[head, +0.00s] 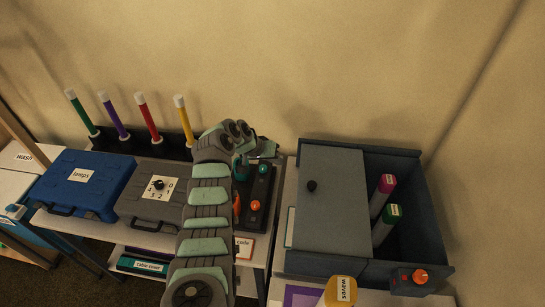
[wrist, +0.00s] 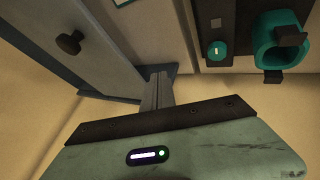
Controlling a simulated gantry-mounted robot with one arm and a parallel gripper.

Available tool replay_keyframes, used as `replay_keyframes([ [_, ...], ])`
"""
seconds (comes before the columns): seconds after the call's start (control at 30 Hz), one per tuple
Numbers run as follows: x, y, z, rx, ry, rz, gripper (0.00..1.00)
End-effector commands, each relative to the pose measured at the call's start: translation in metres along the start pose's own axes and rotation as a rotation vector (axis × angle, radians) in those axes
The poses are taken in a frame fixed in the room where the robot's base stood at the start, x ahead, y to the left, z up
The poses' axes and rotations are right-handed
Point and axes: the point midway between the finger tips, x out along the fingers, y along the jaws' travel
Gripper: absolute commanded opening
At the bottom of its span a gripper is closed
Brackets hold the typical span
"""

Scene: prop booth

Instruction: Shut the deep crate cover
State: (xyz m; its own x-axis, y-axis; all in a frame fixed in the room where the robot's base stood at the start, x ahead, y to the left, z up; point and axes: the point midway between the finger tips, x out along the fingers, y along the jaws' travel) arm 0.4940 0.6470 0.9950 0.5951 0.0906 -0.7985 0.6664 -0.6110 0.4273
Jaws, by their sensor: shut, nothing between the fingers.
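The deep crate (head: 405,165) is a dark blue-grey box at the right in the head view. Its flat grey cover (head: 335,225) lies over the left part, with a small black knob (head: 311,185). The right part is open and shows two tubes inside. In the wrist view the cover (wrist: 108,60) and its knob (wrist: 69,43) are at upper left. My gripper (head: 270,150) is near the crate's back left corner, left of the cover and apart from the knob. In the wrist view my gripper's fingers (wrist: 157,85) are shut and empty.
Left of the crate is a dark panel (head: 262,185) with a teal ring (wrist: 280,45) and an orange knob (head: 255,206). A grey case (head: 145,205) and a blue case (head: 95,170) stand farther left. A yellow "waves" container (head: 340,291) stands in front of the crate.

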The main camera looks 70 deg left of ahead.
Motion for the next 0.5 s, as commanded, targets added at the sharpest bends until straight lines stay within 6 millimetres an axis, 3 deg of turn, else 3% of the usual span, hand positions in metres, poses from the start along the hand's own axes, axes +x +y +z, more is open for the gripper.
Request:
replay_keyframes([
  [0.4, 0.034, 0.001, 0.0, 0.003, 0.0, -0.002, 0.0],
  [0.5, 0.039, 0.019, -0.001, 0.003, -0.002, 0.0, 0.0],
])
